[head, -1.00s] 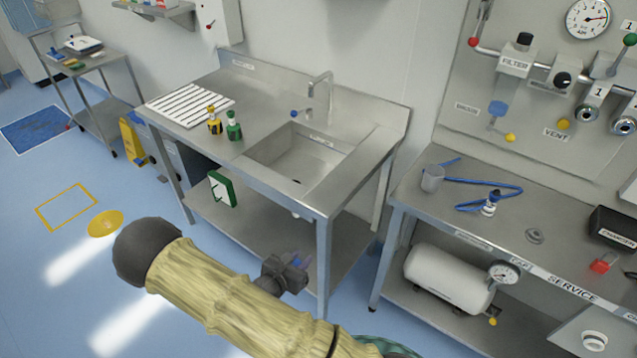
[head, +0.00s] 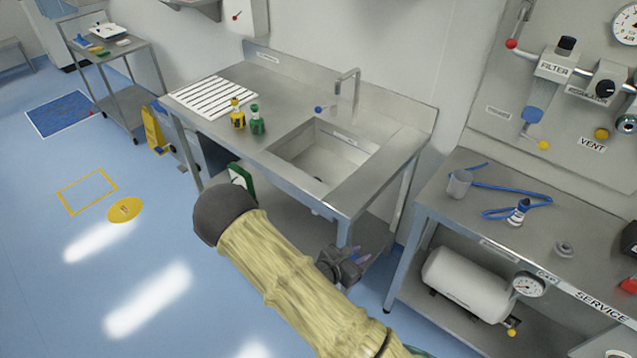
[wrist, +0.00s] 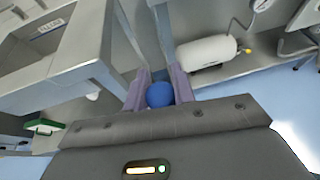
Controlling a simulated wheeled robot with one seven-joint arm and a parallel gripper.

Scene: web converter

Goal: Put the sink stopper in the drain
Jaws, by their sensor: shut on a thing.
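My gripper (head: 352,265) is low in front of the sink bench's front right corner. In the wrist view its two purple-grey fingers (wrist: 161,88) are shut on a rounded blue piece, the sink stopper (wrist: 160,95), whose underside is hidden. In the head view only a trace of blue shows at the fingers. The steel sink basin (head: 325,150) is set into the bench top, beyond and above my gripper. A dark drain (head: 320,180) shows partly on the basin floor, cut off by the near rim. In the wrist view the sink bench is at upper left.
A tap (head: 347,90) stands behind the basin. A yellow bottle (head: 238,119) and a green bottle (head: 257,123) stand left of it, near a slatted drainer (head: 213,97). The service bench (head: 450,200) with a white tank (head: 467,283) is to the right. Open floor lies left.

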